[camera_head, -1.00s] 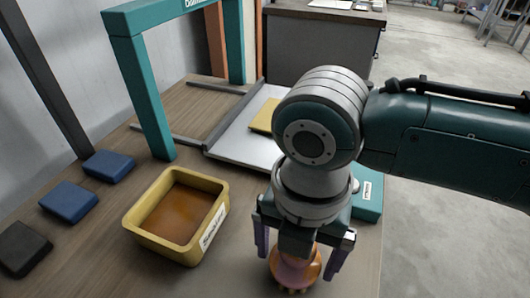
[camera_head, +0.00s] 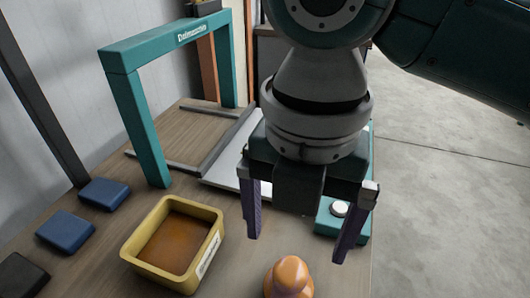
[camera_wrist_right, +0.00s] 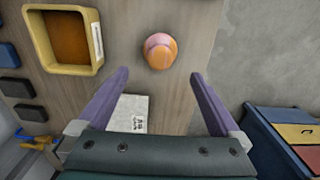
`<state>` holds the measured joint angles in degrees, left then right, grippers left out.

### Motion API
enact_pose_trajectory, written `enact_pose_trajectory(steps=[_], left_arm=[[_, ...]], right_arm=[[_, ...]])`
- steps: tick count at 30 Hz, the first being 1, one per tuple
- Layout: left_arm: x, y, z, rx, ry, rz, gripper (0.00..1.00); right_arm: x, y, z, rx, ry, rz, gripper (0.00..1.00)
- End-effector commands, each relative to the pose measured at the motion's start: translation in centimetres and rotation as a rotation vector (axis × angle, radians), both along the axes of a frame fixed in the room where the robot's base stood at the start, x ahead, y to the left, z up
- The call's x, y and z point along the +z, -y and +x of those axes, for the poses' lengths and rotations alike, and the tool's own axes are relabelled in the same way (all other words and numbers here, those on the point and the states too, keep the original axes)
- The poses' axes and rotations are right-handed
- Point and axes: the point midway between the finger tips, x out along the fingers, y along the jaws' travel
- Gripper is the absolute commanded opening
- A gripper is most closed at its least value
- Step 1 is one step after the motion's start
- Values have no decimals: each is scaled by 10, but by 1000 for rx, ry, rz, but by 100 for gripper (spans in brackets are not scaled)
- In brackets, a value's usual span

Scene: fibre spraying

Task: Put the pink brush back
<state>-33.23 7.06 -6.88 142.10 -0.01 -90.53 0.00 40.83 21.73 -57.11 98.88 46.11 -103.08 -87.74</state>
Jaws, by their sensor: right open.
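The pink and orange brush (camera_head: 289,278) stands on the table near its front right edge, and the bottom of the head view cuts it off. It also shows from above in the right wrist view (camera_wrist_right: 160,50), beyond the fingertips. My right gripper (camera_head: 303,245) is open and empty, above and behind the brush, with its two purple fingers spread wide. In the right wrist view the right gripper (camera_wrist_right: 158,78) has nothing between its fingers. My left gripper is in neither view.
A yellow box (camera_head: 136,251) with brown contents stands left of the brush. Blue blocks (camera_head: 66,231) and a black block (camera_head: 20,275) lie farther left. A teal frame (camera_head: 150,130) stands behind. A teal device with a white button (camera_head: 340,209) sits behind the right gripper.

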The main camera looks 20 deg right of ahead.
Motion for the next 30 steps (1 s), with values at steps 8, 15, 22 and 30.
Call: enact_pose_trajectory(steps=[8, 15, 22, 30], left_arm=[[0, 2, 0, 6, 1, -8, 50], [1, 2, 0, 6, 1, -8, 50], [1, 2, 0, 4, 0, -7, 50], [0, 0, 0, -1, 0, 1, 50]], right_arm=[[-4, -15, -13, -115, 4, 66, 100], [-15, -41, -53, -909, -16, 339, 100], [-25, 28, -89, -1864, 2, 411, 100], [-26, 91, -122, -2342, 123, 379, 100]])
